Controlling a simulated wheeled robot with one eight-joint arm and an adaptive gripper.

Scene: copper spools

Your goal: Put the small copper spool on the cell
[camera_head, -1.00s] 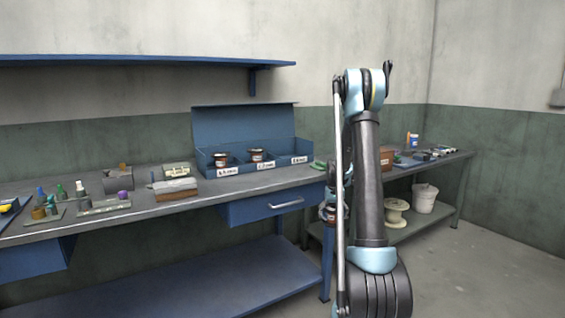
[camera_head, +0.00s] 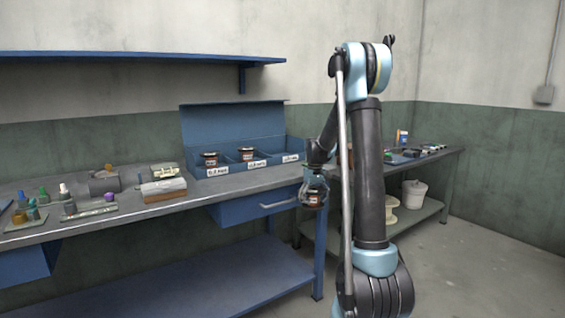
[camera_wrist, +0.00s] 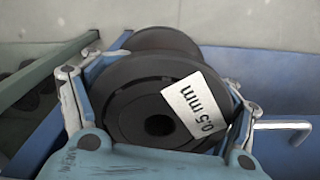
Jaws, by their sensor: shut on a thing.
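My gripper (camera_head: 313,188) is in front of the bench's right end, hanging below the arm. It is shut on the small copper spool (camera_head: 312,198). In the wrist view the spool (camera_wrist: 130,100) shows a black flange with a white "0.5 mm" label, between the two fingers; its copper winding is hidden there. A blue bin (camera_head: 231,126) with three labelled cells stands at the back right of the bench. The left cell holds a spool (camera_head: 210,157) and the middle cell holds another spool (camera_head: 246,153). The right cell (camera_head: 284,146) shows no spool. The cell labels are too small to read surely.
The bench top (camera_head: 225,184) is bare in front of the bin. A blue drawer (camera_head: 262,207) with a handle is under the bench. A second bench with a white bucket (camera_head: 414,194) is at right.

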